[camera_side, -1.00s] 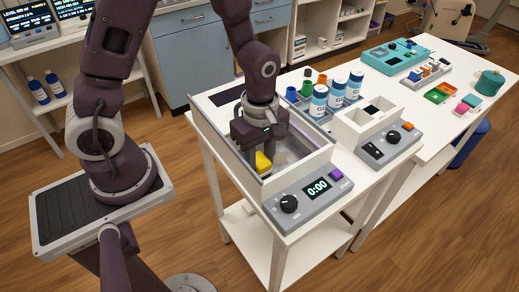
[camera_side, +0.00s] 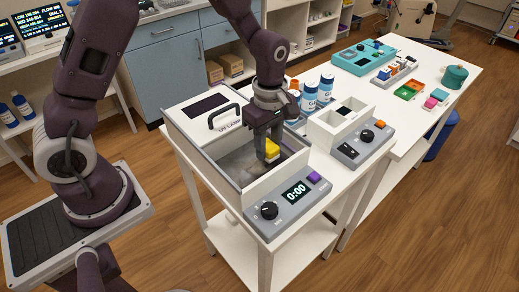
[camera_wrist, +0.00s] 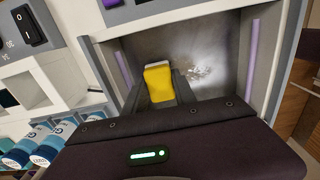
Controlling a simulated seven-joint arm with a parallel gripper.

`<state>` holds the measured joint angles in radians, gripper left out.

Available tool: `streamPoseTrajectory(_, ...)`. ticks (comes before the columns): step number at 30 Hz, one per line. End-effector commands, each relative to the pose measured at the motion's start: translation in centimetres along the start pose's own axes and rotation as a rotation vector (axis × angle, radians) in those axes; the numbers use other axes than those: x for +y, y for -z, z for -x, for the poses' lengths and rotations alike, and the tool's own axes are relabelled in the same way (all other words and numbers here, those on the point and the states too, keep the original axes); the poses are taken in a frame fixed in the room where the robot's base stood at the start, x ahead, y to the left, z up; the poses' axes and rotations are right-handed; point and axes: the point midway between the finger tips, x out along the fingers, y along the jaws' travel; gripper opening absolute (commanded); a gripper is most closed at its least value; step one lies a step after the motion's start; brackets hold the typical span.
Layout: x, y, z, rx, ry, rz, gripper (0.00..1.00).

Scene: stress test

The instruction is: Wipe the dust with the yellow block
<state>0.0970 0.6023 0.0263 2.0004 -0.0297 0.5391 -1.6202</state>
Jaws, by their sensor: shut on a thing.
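My gripper (camera_side: 269,150) is shut on the yellow block (camera_side: 271,149), inside an open-topped box with pale walls (camera_side: 275,180). In the wrist view my gripper (camera_wrist: 160,90) has one finger on each side of the yellow block (camera_wrist: 160,84), which has a pale strip along its far end. A whitish, speckled patch of dust (camera_wrist: 198,72) lies on the grey box floor, just right of the block in the wrist view. I cannot tell whether the block touches the floor. My gripper hides the near part of the floor in the wrist view.
A lid with a black handle (camera_side: 224,117), marked UV lamp, covers the box's back part. A timer panel (camera_side: 296,192) reading 0:00 is on its front. White-and-blue bottles (camera_side: 325,88) and a white unit (camera_side: 340,120) stand close on the right. The box walls enclose my gripper.

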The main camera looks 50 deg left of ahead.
Motion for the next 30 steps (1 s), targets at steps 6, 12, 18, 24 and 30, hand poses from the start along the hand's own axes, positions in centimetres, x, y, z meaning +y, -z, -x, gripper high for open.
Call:
streamPoseTrajectory(6, -0.5, 0.0, 0.0, 0.000, 0.002, 0.000, 0.00)
streamPoseTrajectory(12, -2.3, 0.0, 0.0, 0.000, 0.001, 0.000, 0.00)
streamPoseTrajectory(18, -4.2, 0.0, 0.0, 0.000, 0.001, 0.000, 0.00)
streamPoseTrajectory(24, -5.9, 0.0, 0.0, 0.000, 0.000, 0.000, 0.00)
streamPoseTrajectory(30, -7.7, 0.0, 0.0, 0.000, 0.000, 0.000, 0.00)
